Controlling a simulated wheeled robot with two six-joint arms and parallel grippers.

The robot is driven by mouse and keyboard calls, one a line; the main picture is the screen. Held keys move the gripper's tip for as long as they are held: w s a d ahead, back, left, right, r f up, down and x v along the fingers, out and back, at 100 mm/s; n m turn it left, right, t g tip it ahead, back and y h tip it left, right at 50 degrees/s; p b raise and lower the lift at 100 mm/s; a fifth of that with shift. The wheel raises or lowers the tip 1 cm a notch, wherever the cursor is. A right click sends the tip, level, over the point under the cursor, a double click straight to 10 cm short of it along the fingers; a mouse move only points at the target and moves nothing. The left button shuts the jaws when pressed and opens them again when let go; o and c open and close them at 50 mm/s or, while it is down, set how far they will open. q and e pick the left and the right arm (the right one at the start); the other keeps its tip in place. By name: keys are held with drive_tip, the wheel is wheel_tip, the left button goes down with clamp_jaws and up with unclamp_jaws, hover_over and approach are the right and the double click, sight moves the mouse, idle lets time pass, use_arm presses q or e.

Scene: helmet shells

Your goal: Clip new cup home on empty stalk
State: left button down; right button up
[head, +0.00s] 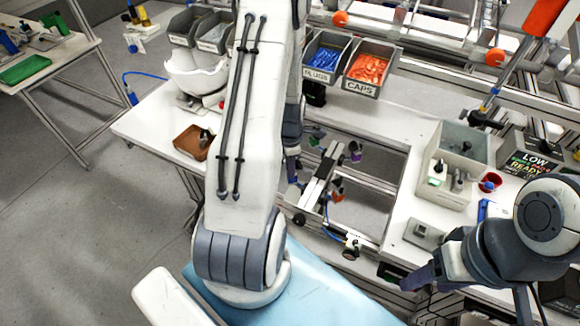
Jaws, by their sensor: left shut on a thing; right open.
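A tool frame (320,182) with a pale bar and several stalks stands in the gap between the benches, right of my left arm. I cannot make out which stalk is empty. My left gripper (294,178) is at the left side of this frame, mostly hidden behind my own arm. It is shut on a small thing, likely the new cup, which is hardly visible. My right gripper (416,281) is open and apart at lower right.
A brown tray (190,143) sits on the left white bench. Grey bins of blue plugs (325,60) and orange caps (368,70) stand behind. A pale open box (455,170) and a red cup-like container (490,182) stand on the right bench.

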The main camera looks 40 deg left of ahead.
use_arm(q)
drive_tip(key=c, duration=0.6)
unclamp_jaws()
wheel_tip(320, 180, up, 10)
drive_tip(key=shift+r+b, duration=0.2)
drive_tip(key=shift+b, duration=0.7)
drive_tip(key=shift+d, duration=0.1)
